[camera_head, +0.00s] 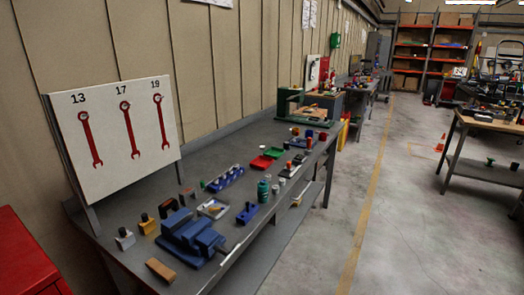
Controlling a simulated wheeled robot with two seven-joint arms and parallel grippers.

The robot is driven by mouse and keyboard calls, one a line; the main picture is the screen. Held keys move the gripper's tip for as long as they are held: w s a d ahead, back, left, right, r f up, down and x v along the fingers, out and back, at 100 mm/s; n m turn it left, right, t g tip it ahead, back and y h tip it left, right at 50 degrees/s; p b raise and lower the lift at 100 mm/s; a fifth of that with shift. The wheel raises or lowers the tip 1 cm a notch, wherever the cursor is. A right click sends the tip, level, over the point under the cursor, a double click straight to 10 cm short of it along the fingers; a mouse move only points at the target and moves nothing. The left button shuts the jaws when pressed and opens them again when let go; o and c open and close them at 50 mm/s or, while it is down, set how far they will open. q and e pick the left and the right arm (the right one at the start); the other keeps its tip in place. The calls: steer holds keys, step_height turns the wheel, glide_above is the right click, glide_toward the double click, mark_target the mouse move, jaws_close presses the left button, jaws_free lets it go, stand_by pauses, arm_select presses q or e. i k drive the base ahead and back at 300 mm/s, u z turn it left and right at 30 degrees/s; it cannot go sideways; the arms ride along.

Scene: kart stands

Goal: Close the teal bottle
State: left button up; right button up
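A small teal bottle (263,189) stands upright near the front edge of the grey workbench (236,235), about the middle of its length. It is small in the view, and I cannot tell whether a cap sits on its top. Several small pieces stand close to its right, too small to identify. Neither my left gripper nor my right gripper is in view.
A blue vise (190,238) stands in front of the bottle, with a blue block (247,213) between them. A blue rack (225,179), red tray (261,163) and green tray (273,153) lie behind. A wrench board (115,130) stands left. The aisle floor (400,220) is clear.

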mark_target(263, 186)
steer(key=z, duration=0.5)
steer(key=k, duration=0.65)
steer(key=z, duration=1)
steer(key=i, duration=1.7)
steer(key=z, duration=0.25)
steer(key=i, duration=2.25)
steer(key=u, duration=0.9)
steer(key=i, duration=1.05)
steer(key=u, duration=1.8)
steer(key=i, duration=0.7)
steer(key=u, duration=0.45)
